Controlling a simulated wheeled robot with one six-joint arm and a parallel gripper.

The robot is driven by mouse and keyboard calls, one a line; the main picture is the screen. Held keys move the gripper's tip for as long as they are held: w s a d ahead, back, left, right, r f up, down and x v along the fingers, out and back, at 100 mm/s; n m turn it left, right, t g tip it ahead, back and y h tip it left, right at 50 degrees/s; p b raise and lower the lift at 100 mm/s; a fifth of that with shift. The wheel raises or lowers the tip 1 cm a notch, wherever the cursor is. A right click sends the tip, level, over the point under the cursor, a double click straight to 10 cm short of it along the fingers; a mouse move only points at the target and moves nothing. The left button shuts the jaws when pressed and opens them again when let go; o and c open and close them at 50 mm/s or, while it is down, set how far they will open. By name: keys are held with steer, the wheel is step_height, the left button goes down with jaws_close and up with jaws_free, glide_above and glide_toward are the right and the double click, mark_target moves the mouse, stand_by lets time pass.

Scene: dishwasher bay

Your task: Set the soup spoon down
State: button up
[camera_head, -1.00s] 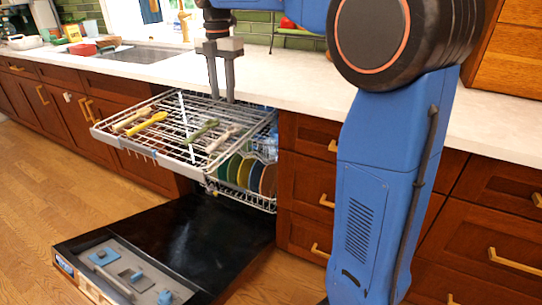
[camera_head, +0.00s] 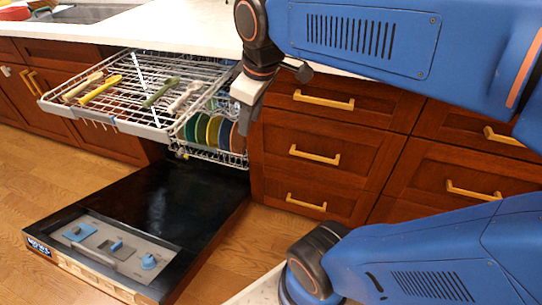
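Several utensils lie on the pulled-out upper dishwasher rack (camera_head: 95,113): a beige one (camera_head: 82,87), a yellow one (camera_head: 100,90), a green one (camera_head: 161,92) and a pale one (camera_head: 185,97). I cannot tell which of them, if any, is the soup spoon. My gripper (camera_head: 243,122) points down just right of the rack, in front of the drawer cabinet. Its fingers are seen edge-on, so their gap is hidden. No utensil shows in it.
The dishwasher door (camera_head: 140,225) lies open low over the floor. Colored plates (camera_head: 214,130) stand in the lower rack. Drawers with brass handles (camera_head: 322,100) are at the right. The white counter (camera_head: 180,28) runs behind, with a sink (camera_head: 85,13) at the far left.

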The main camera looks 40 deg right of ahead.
steer(key=s+f+m+t, duration=0.1)
steer(key=s+f+m, duration=0.5)
steer(key=s+f, duration=0.1)
steer(key=shift+s+d+f, duration=0.15)
steer(key=shift+d+f, duration=0.15)
steer(key=shift+d, duration=0.15)
stand_by(0.8)
